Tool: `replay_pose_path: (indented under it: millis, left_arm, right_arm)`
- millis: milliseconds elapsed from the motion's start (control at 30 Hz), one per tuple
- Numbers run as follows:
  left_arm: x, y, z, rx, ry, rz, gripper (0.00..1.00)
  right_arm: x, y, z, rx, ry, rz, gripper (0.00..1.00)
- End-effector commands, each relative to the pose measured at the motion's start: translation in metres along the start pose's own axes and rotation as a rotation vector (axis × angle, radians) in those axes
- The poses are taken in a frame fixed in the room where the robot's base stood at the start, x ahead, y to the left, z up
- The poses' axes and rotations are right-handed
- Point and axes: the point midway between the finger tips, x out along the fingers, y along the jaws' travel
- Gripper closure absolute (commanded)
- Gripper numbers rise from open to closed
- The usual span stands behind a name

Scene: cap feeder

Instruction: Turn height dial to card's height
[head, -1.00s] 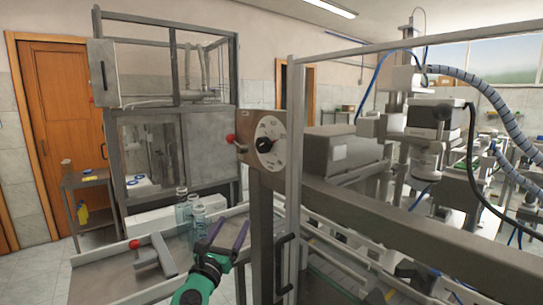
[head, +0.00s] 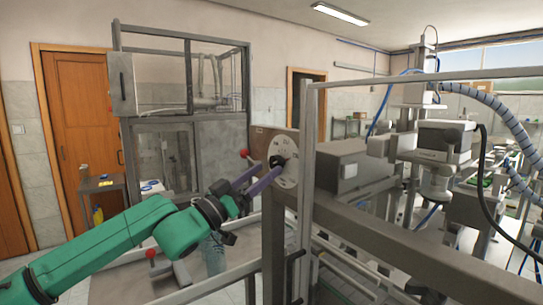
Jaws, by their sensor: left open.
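The height dial (head: 286,151) is a round white plate with markings, on the end of a brown-grey beam. A black knob (head: 277,161) sits at its middle. My left gripper (head: 267,171) reaches in from the left with its purple fingers apart and tips close to the knob. I cannot tell whether they touch it. Part of the dial's lower face is behind the fingers, and its markings are too small to read. I cannot make out a card with a height on it. My right gripper is not in view.
A red-knobbed lever (head: 244,153) sticks out left of the dial. A grey upright post (head: 307,190) stands just right of it. Clear bottles (head: 213,256) stand on the bench below my left arm, beside a red-knobbed clamp (head: 152,254).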

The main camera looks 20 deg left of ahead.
Motion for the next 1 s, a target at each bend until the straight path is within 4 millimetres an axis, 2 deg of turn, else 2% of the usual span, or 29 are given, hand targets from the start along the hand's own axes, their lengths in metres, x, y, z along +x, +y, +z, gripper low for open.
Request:
replay_pose_path:
  millis: [33,167,467,600,667,1000]
  left_arm:
    - [0.013,0.002,-0.005,-0.001,0.0,0.002,0.23]
    - [0.03,0.001,-0.003,-0.002,0.0,0.001,0.23]
    - [0.033,0.0,0.0,0.0,0.0,0.0,0.23]
    - [0.033,0.0,0.0,-0.001,0.001,0.0,0.76]
    - [0.033,0.0,0.0,-0.001,0.001,0.0,0.99]
    - [0.032,0.0,0.002,-0.029,0.0,-0.012,1.0]
  right_arm:
    - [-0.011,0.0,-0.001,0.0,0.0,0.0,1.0]
    - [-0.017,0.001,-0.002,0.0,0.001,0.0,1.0]
    - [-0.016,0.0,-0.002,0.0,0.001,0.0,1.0]
    - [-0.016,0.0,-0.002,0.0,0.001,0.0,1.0]
    - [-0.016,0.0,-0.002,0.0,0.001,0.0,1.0]
    - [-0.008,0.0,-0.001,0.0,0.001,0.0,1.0]
